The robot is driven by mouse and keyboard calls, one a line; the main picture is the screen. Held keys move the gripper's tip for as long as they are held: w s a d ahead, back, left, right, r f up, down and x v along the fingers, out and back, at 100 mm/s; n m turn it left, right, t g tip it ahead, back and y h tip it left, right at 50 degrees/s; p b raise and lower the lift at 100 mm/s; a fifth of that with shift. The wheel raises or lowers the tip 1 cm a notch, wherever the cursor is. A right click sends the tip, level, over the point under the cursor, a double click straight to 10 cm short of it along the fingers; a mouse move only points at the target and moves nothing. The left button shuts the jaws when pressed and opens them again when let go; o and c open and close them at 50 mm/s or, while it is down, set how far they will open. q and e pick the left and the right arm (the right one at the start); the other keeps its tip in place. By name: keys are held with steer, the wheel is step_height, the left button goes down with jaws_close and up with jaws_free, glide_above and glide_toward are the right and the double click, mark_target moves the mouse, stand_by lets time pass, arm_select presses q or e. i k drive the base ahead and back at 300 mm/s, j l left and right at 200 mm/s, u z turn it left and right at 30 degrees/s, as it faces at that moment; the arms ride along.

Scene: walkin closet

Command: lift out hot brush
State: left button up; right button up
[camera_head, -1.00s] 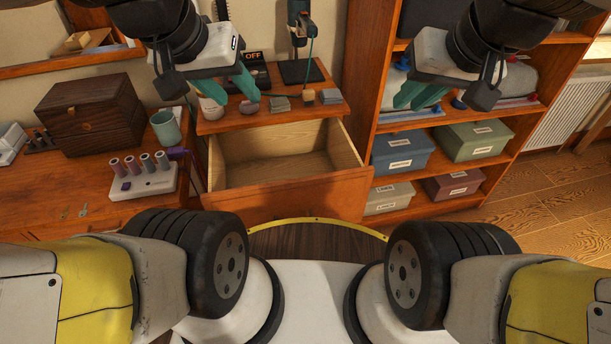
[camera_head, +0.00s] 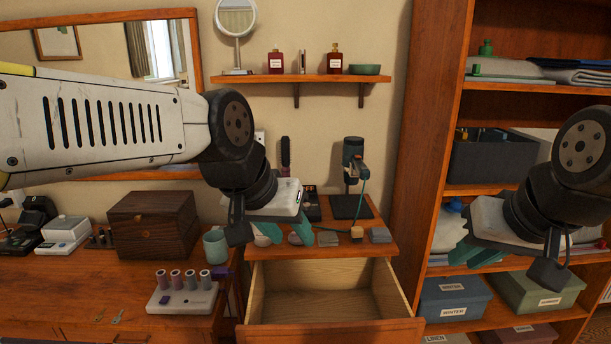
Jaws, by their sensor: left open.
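A dark brush (camera_head: 285,153) with bristles stands upright at the back of the small counter, against the wall; its lower end is hidden behind my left gripper. I take it for the hot brush. My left gripper (camera_head: 286,236) is open and empty, in front of and below the brush in the picture. My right gripper (camera_head: 476,254) hangs in front of the shelf unit, with nothing seen in it; its finger gap is unclear.
An empty open drawer (camera_head: 318,327) juts out below the counter (camera_head: 385,247). A dark wooden box (camera_head: 155,224), a teal cup (camera_head: 215,246) and a white rack (camera_head: 183,297) stand at left. A wall shelf (camera_head: 330,79) with bottles hangs above. The shelf unit (camera_head: 427,150) bounds the right.

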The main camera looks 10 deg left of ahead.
mark_target(285, 140)
steer(key=j, duration=0.7)
steer(key=k+j+z, duration=0.15)
steer(key=j, duration=1.3)
steer(key=i+j, duration=0.1)
steer(key=i, duration=0.2)
steer(key=z, duration=0.05)
